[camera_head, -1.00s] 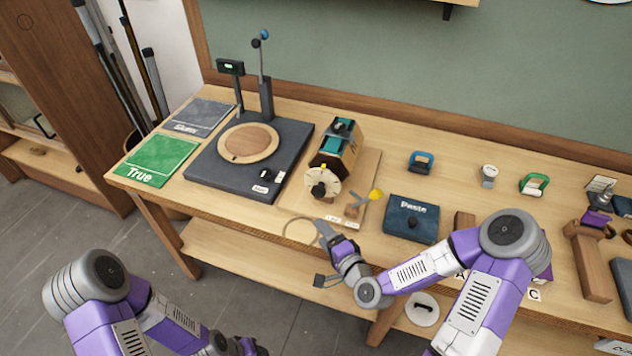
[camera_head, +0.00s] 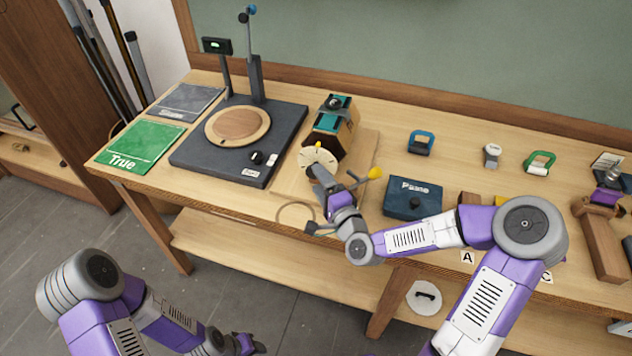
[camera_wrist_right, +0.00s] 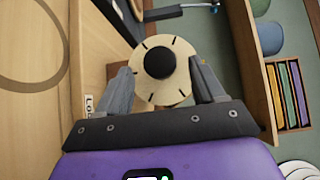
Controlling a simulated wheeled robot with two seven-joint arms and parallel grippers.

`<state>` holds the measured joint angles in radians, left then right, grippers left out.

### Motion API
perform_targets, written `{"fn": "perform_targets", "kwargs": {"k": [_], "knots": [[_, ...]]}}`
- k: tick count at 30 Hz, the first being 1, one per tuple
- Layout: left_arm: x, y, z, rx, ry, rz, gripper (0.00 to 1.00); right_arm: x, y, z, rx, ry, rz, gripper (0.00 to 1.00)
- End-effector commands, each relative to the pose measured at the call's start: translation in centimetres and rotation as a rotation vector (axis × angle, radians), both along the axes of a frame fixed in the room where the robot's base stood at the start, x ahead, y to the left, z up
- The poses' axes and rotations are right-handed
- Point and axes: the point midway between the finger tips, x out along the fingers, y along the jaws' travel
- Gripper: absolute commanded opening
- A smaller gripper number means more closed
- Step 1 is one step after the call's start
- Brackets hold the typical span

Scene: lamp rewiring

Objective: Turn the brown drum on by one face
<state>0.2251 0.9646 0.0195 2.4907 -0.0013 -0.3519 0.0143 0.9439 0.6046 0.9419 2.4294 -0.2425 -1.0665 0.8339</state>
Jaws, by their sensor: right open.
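The brown drum (camera_head: 345,137) is many-sided, with a teal strip on its upper faces, and sits on a wooden base on the bench. A cream disc (camera_head: 316,156) with dark radial marks is on its front end. In the right wrist view a round black knob (camera_wrist_right: 160,62) stands at the centre of the disc. My right gripper (camera_head: 316,176) is right in front of the disc; in the head view it hides the knob. Its open fingers stand left and right of the knob, with gaps visible. My left gripper (camera_head: 243,345) is low, away from the bench, its jaws unclear.
A yellow-tipped lever (camera_head: 372,174) sticks out just right of my right gripper. A blue "Paste" box (camera_head: 412,199) is farther right. A dark platform (camera_head: 270,162) with a round wooden plate is left of the drum. A thin ring (camera_head: 296,217) lies at the front edge.

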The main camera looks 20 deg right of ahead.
Motion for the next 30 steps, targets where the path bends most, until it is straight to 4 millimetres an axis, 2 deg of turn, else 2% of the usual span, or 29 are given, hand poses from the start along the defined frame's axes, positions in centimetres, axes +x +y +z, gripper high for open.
{"fn": "perform_targets", "kwargs": {"k": [6,17,27,30], "knots": [[0.0,0.0,-0.3,0.000,-0.001,-0.001,0.43,2.3,0.5,0.0,0.000,0.000,0.001,0.68],[0.0,0.0,-0.3,0.000,-0.001,-0.001,0.43,2.7,0.5,0.0,0.000,0.002,0.000,0.68],[0.0,0.0,-0.3,0.000,0.000,0.000,0.43,2.7,0.5,0.0,-0.001,0.002,0.000,0.16],[0.0,0.0,-0.3,0.000,0.000,0.000,0.43,2.7,0.5,0.0,-0.001,0.002,0.000,0.14]]}}
